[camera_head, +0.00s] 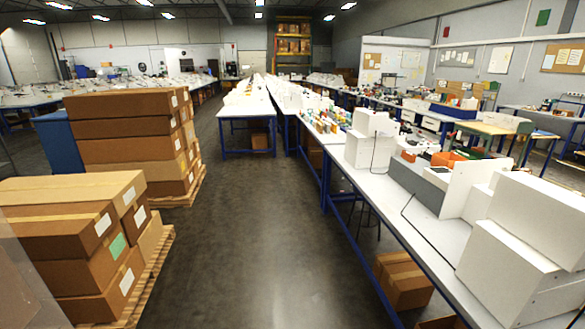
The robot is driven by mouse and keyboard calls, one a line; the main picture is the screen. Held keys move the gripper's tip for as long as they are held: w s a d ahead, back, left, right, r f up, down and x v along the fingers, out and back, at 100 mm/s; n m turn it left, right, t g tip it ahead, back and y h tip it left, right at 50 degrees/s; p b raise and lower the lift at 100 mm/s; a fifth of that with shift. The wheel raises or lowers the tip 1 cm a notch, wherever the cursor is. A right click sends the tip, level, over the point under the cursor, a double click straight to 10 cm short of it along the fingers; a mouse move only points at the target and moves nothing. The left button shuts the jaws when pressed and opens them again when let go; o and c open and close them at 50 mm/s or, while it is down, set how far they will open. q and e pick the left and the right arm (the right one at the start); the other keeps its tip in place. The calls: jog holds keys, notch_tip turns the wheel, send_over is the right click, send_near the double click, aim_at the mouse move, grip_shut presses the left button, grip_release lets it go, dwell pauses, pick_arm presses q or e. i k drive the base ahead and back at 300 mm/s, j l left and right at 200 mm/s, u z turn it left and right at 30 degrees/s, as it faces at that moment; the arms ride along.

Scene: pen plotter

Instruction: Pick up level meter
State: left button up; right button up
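I cannot make out a level meter anywhere in the head view. Small objects on the right-hand workbench (385,190) are too small and too far off to identify. Neither of my grippers shows in this view.
Stacked cardboard boxes on pallets stand at the left, a near stack (75,250) and a farther stack (130,140). White boxes (520,250) and orange bins (447,158) sit on the right bench. A cardboard box (402,280) lies under it. The grey floor aisle (235,235) between is clear.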

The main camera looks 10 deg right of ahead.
aim_at(408, 156)
jog(key=i, duration=0.8)
jog(key=i+j+z, duration=0.1)
jog(key=i+z, duration=0.15)
jog(key=i, duration=0.5)
jog(key=i+j+z, duration=0.25)
jog(key=i+z, duration=0.2)
jog(key=i+j+z, duration=0.85)
jog(key=j, duration=0.15)
jog(key=i+j+z, duration=0.1)
jog(key=j, duration=0.2)
jog(key=i+j+z, duration=0.1)
jog(key=j, duration=0.25)
jog(key=i+j+z, duration=0.1)
jog(key=j, duration=0.2)
